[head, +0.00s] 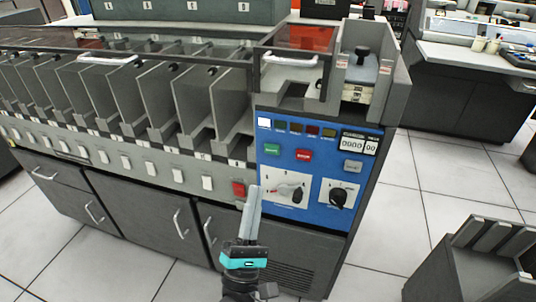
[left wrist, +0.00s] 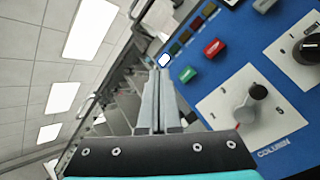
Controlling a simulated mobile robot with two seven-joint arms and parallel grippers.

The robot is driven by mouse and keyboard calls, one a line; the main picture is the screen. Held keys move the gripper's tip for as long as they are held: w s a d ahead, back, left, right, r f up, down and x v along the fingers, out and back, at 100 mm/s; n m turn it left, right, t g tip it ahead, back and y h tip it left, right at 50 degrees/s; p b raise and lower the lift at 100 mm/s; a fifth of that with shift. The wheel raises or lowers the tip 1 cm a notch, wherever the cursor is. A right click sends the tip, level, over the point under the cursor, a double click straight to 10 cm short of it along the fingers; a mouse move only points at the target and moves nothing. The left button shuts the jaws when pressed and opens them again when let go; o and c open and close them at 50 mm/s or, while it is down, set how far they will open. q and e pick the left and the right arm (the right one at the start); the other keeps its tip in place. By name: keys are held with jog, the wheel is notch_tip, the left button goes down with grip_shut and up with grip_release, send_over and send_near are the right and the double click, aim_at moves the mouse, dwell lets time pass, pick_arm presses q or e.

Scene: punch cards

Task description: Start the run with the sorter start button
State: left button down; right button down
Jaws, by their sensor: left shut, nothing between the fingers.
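The blue control panel (head: 325,143) is on the front of the grey sorter. A green button (head: 271,149), likely the start button, is at its upper left, with a red button (head: 303,155) to its right. The left wrist view also shows the green button (left wrist: 187,75) and the red button (left wrist: 214,48). My left gripper (head: 254,190) is shut and empty. In the head view its fingertips are below and left of the green button, near the panel's left edge. Whether they touch anything cannot be told. My right gripper is not in view.
A column dial (head: 290,193) and another black knob (head: 338,194) are on the lower panel. A separate red button (head: 238,189) is on the strip left of it. Card pockets (head: 185,103) run along the left. A grey cart (head: 480,262) stands at lower right, with open floor between.

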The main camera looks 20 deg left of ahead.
aim_at(272, 149)
pick_arm(q)
jog(key=shift+s+a+r+n+t+y, duration=0.2)
jog(key=shift+r+n+y, duration=0.15)
jog(key=shift+n, duration=0.2)
jog(key=shift+s+a+r+n+t+y, duration=0.1)
jog(key=shift+r+n+t+y, duration=0.1)
jog(key=shift+r+n+y, duration=0.25)
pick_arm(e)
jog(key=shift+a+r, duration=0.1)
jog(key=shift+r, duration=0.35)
pick_arm(q)
jog(key=shift+w+f, duration=0.1)
jog(key=shift+f, duration=0.05)
